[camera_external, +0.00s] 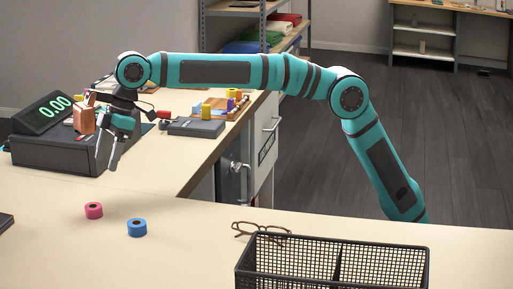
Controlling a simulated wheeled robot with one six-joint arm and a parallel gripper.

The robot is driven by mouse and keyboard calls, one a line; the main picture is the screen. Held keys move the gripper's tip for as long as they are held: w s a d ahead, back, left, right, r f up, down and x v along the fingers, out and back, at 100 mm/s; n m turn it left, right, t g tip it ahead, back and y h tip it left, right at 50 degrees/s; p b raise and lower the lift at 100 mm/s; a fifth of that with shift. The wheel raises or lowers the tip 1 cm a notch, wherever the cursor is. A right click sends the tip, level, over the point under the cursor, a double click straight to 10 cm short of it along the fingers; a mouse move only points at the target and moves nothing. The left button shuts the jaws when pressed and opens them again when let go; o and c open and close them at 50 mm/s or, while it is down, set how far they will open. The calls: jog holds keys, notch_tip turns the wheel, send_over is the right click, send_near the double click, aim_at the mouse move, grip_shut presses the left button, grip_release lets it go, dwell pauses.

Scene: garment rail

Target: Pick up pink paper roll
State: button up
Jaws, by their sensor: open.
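The pink paper roll (94,210) is a small short cylinder with a dark hole in its top. It stands on the light-coloured counter at the left. My gripper (106,164) is above and slightly right of the roll in the picture, pointing down with its fingers apart. It is open, with nothing seen between the fingers. It appears clear of the roll and the counter, though the exact height is hard to tell.
A blue roll (137,228) stands just right of the pink one. A black mesh basket (335,266) and brown glasses (262,231) are at front right. A dark register with a green display (52,110) stands behind my gripper. The counter between is clear.

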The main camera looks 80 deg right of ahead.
aim_at(94, 205)
jog(key=x, duration=1.2)
jog(key=shift+a+f, duration=0.1)
jog(key=shift+f, duration=0.05)
jog(key=c, duration=1.1)
